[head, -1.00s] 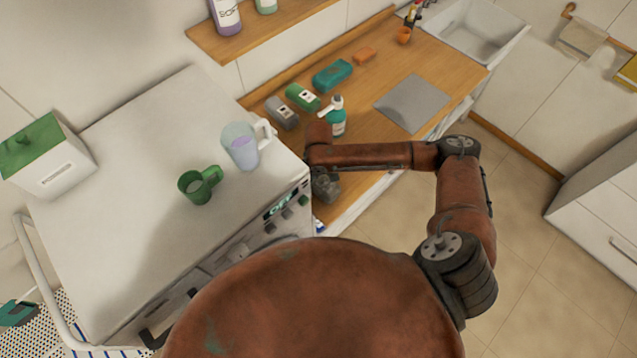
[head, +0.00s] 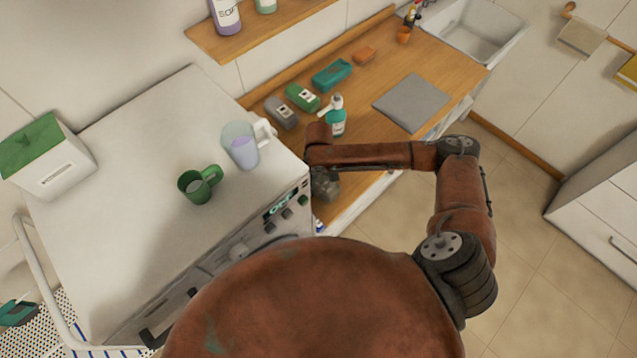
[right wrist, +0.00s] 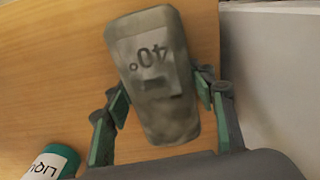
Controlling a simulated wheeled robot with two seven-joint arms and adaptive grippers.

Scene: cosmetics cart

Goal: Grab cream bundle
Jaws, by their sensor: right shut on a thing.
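My right gripper (right wrist: 165,110) is shut on a grey block (right wrist: 160,75) marked "40°", which fills the middle of the right wrist view above wood. In the head view my right gripper (head: 325,184) is at the wooden counter's front edge, beside the white machine; my own forearm partly hides it, and the block cannot be made out clearly there. I cannot pick out a cream bundle with certainty. A cream-coloured cloth (head: 583,37) hangs on a rail at the upper right, far from the gripper. My left gripper is not in view.
The white machine (head: 135,150) carries a green mug (head: 198,186) and a clear cup (head: 240,148). Tiled floor lies open at right.

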